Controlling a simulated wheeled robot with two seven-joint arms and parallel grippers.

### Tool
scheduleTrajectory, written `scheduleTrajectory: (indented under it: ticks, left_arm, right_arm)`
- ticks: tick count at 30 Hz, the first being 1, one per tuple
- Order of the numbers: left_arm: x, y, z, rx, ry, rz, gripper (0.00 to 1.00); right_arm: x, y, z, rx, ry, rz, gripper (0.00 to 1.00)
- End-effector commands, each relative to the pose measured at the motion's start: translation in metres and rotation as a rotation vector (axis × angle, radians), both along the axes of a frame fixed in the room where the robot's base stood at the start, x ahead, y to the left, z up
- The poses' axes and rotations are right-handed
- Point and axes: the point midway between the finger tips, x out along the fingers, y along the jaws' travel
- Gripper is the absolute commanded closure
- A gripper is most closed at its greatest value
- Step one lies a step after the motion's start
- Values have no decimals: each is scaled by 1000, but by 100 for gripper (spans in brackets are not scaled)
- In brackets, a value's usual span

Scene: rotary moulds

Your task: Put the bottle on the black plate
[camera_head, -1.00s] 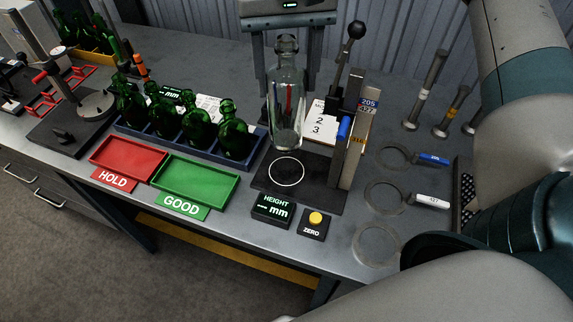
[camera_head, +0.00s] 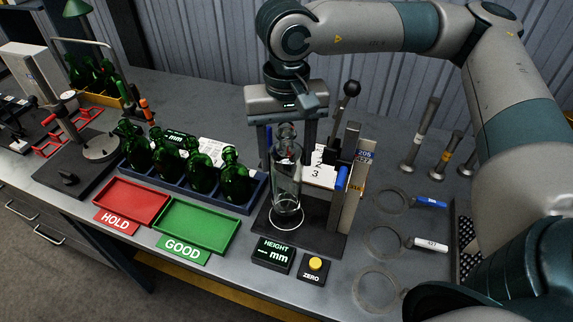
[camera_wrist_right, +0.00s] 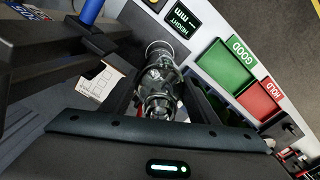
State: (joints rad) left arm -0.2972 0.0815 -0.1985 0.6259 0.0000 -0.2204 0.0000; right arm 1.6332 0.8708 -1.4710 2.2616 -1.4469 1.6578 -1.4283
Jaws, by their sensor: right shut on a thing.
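The clear glass bottle (camera_head: 286,178) is upright, and my right gripper (camera_head: 287,148) is shut on its upper part from behind. In the right wrist view the bottle (camera_wrist_right: 158,78) stands between the two dark fingers. The black plate (camera_head: 322,240) is the flat dark base of the height gauge, with a white ring (camera_head: 286,224) drawn on it. The bottle's bottom is over the ring, at or just above the plate; I cannot tell whether it touches. My left gripper is not in view.
The gauge post with its lever (camera_head: 347,92) stands close right of the bottle. The height display (camera_head: 273,254) and zero button (camera_head: 315,265) are in front. Green bottles in a blue rack (camera_head: 250,205), the green tray (camera_head: 195,228) and red tray (camera_head: 130,202) lie left.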

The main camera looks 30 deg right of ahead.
Motion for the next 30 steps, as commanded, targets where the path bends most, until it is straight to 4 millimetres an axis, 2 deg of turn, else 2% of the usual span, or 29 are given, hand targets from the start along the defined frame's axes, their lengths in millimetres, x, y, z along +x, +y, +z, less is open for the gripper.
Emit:
scheduleTrajectory:
  ticks: [11,25,26,27,28,30]
  left_arm:
    - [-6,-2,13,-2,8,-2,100]
    - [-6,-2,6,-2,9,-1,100]
    - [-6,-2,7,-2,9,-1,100]
    - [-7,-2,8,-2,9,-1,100]
    - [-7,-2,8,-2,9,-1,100]
    - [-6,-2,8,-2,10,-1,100]
  right_arm:
    - [-1,0,-33,-1,1,1,100]
    - [0,0,-39,0,0,1,100]
    - [-1,0,-38,0,1,1,41]
    - [-1,0,-38,0,1,1,31]
    - [-1,0,-38,-1,1,1,27]
    - [-1,0,-38,-1,1,1,27]
